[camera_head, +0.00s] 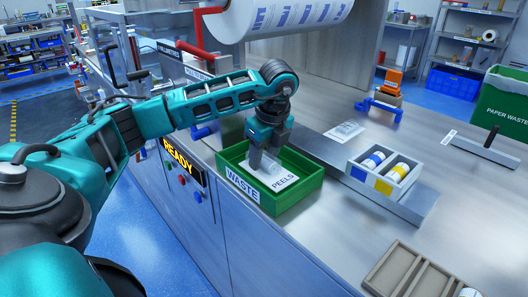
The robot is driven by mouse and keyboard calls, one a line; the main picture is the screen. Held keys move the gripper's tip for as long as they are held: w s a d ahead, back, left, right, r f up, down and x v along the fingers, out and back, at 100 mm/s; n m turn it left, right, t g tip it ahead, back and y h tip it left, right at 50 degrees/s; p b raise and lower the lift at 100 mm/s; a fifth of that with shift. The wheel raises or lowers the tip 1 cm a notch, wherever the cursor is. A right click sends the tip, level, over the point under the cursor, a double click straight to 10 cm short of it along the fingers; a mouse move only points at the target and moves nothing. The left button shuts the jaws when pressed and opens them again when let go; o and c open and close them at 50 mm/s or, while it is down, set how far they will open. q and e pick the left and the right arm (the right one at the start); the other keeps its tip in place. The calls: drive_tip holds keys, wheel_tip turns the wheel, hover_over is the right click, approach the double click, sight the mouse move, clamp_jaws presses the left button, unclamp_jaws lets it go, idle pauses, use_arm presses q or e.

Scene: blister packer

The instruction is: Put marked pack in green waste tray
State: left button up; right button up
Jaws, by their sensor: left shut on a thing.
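The green waste tray (297,197) sits on the steel counter near its front edge, with a WASTE label on its front wall. A white sheet marked PEELS shows inside it. My left gripper (264,168) points down into the tray and is shut on a pale pack (246,171). The pack is low, inside the tray walls; I cannot tell whether it touches the floor. Any mark on it is too small to make out. My right gripper is out of view.
A grey holder (359,177) with blue and yellow rolls stands right of the tray. A flat labelled pack (345,131) lies behind. A beige divided tray (392,273) is at the front right. A green paper waste bin (500,105) stands far right. A printed roll (275,17) hangs above.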

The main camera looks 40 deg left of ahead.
use_arm(q)
drive_tip(key=o, duration=1.2)
drive_tip(key=p+v, duration=0.1)
drive_tip(key=v, duration=0.7)
drive_tip(key=shift+r, duration=0.3)
drive_tip(key=p+v, duration=0.2)
drive_tip(key=v, duration=0.2)
drive_tip(key=shift+d+r, duration=0.1)
drive_tip(key=shift+r, duration=0.15)
drive_tip(key=shift+f, duration=0.1)
